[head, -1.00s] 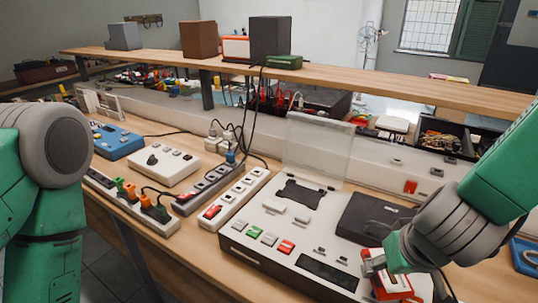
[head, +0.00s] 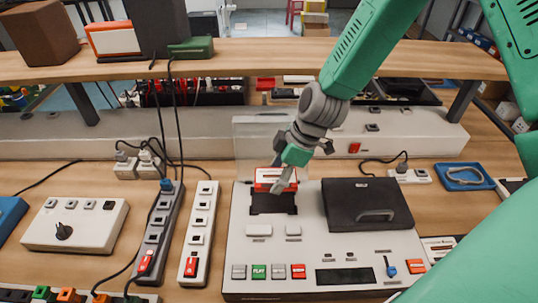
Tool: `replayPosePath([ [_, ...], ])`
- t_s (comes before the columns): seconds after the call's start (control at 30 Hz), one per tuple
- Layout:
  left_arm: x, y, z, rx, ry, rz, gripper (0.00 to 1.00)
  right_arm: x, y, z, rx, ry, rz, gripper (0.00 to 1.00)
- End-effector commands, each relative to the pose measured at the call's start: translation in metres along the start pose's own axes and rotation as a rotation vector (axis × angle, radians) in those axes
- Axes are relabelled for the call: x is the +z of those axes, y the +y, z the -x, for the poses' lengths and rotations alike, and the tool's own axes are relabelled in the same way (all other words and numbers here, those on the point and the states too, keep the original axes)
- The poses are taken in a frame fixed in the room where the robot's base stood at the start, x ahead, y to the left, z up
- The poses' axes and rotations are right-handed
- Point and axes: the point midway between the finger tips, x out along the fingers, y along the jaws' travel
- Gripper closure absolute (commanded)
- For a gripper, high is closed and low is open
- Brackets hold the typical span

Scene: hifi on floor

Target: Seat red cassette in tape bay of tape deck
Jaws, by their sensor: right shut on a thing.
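The red cassette (head: 268,180), with a pale label band, is held in my right gripper (head: 284,178). The gripper is shut on it and covers its right side. The cassette is at the rear of the dark tape bay (head: 273,203) of the light grey tape deck (head: 310,246). The front of the bay shows bare below it. I cannot tell whether the cassette touches the bay. The bay's clear lid (head: 257,138) stands open behind the cassette. My left gripper is not in view.
A black lidded part (head: 366,204) of the deck is right of the bay. Deck buttons (head: 269,271) line the front. Power strips (head: 198,232) and a white box (head: 75,224) stand left. A wooden shelf (head: 230,58) runs behind. A blue tray (head: 463,176) lies right.

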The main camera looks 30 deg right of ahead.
Motion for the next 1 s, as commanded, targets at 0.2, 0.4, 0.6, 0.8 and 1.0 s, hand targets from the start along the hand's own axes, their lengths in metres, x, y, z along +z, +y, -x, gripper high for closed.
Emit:
replayPosePath([
  [0.2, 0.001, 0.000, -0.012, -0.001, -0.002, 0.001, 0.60, 0.002, 0.000, -0.013, 0.000, -0.005, 0.003, 0.80],
  [0.4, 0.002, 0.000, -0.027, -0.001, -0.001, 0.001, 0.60, 0.012, 0.003, -0.030, -0.002, -0.002, -0.001, 0.80],
  [0.6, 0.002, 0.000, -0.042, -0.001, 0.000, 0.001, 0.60, 0.020, 0.004, -0.045, -0.003, 0.001, -0.002, 0.80],
  [0.8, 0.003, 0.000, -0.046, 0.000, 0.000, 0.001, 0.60, 0.020, 0.003, -0.050, -0.001, -0.001, -0.002, 0.80],
  [1.0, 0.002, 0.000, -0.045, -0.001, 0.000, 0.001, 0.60, 0.017, 0.001, -0.049, 0.001, -0.004, -0.001, 0.80],
])
